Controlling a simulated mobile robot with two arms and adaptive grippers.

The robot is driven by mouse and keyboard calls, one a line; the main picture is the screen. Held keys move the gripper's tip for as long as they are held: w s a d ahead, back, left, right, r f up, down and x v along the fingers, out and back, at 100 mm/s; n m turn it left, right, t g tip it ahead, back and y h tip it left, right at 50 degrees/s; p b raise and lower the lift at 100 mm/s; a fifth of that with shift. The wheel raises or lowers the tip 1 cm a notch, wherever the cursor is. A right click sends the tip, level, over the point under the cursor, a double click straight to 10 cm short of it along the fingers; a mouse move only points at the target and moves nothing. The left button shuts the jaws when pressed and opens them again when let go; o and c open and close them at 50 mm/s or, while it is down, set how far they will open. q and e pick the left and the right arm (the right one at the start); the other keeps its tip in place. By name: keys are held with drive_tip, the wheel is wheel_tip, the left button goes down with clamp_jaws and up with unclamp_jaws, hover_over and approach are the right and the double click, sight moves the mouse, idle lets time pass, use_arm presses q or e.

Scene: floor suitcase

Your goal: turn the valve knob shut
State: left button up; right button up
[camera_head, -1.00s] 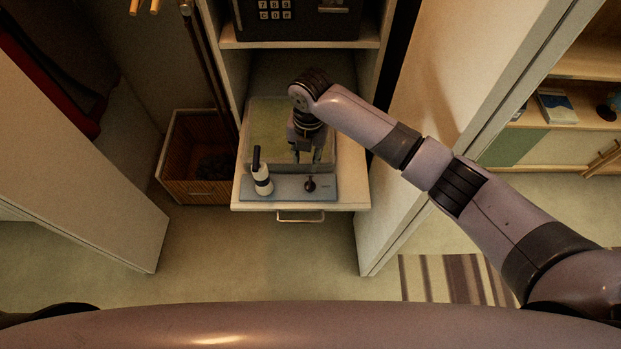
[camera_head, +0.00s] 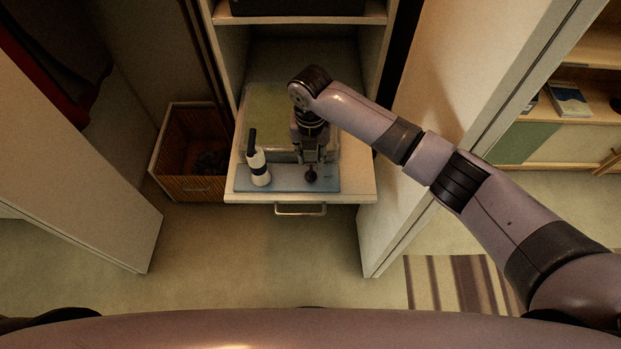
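The small dark valve knob (camera_head: 311,176) stands on a blue-grey base plate (camera_head: 285,186) on the pulled-out shelf. My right gripper (camera_head: 311,163) points down at the knob, with its fingertips right behind or at the knob in this view. Whether the fingers touch the knob or are spread around it is too small and dark to tell. A white bottle-like item with a black lever top (camera_head: 259,168) stands on the left part of the same plate. My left gripper does not show.
The pulled-out shelf (camera_head: 355,185) has a handle (camera_head: 300,209) at its front. A clear bin (camera_head: 262,110) stands behind the plate. A wooden crate (camera_head: 172,185) sits to the left. Cabinet doors stand open on both sides. The floor in front is clear.

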sight(310, 174)
wheel_tip(310, 174, down, 8)
drive_tip(key=b, duration=0.6)
drive_tip(key=shift+r, duration=0.15)
drive_tip(key=shift+r, duration=0.1)
clamp_jaws()
